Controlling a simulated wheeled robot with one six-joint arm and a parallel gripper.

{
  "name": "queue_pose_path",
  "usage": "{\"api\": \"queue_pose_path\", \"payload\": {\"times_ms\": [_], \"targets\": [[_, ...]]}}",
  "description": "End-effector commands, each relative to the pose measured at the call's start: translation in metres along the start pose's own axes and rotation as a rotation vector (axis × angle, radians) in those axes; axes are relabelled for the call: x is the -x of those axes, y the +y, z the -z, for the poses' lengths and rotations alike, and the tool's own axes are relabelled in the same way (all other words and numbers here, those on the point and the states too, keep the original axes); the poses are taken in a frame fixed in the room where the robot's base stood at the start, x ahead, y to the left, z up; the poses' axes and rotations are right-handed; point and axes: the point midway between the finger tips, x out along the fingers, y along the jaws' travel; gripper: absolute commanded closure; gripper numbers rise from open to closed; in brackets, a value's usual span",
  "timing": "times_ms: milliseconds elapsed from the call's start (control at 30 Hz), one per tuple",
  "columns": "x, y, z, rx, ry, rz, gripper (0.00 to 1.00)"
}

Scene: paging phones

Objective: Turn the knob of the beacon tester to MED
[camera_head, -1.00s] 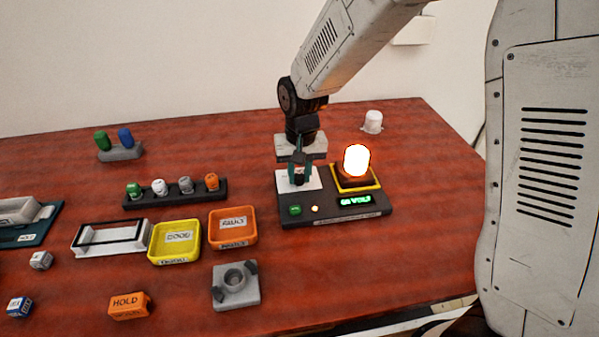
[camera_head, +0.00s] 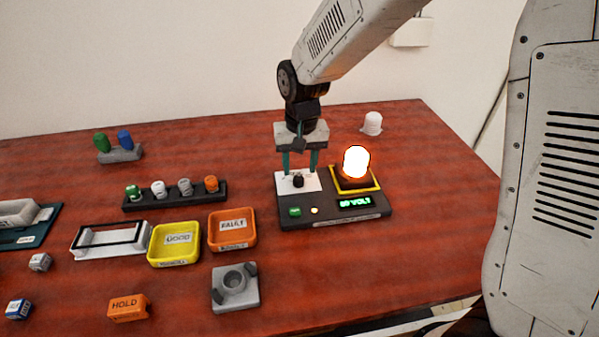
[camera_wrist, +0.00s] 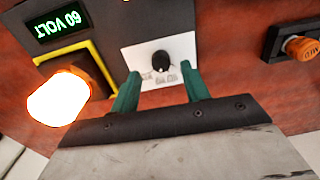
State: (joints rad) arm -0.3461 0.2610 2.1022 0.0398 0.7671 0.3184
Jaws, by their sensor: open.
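The beacon tester (camera_head: 335,212) is a dark box on the red table, with a lit beacon (camera_head: 356,161) in a yellow-edged socket and a green display (camera_head: 355,202) reading 60 VOLT. Its black knob (camera_head: 298,180) stands on a white plate (camera_head: 284,184); the knob also shows in the wrist view (camera_wrist: 161,58). The plate's printed labels are too small to read, so I cannot tell the knob's setting. My gripper (camera_head: 300,172) is open just above the knob. In the wrist view its teal fingers (camera_wrist: 162,80) are apart, with the knob between and beyond them, untouched.
A white cap (camera_head: 372,123) stands behind the tester. To the left are a dark rack (camera_head: 174,197) of several coloured caps, a yellow GOOD tray (camera_head: 173,260), an orange FAULT tray (camera_head: 232,243) and a grey fixture (camera_head: 236,300). The table in front of the tester is clear.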

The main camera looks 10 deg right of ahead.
Motion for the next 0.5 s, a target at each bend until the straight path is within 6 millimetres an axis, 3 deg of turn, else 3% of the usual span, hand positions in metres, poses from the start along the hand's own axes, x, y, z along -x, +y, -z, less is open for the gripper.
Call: {"api": "queue_pose_path", "payload": {"times_ms": [200,500], "targets": [[0.035,0.000,0.001,-0.001,0.003,0.001,0.54],[0.045,0.001,0.000,-0.001,0.000,0.000,0.54]]}}
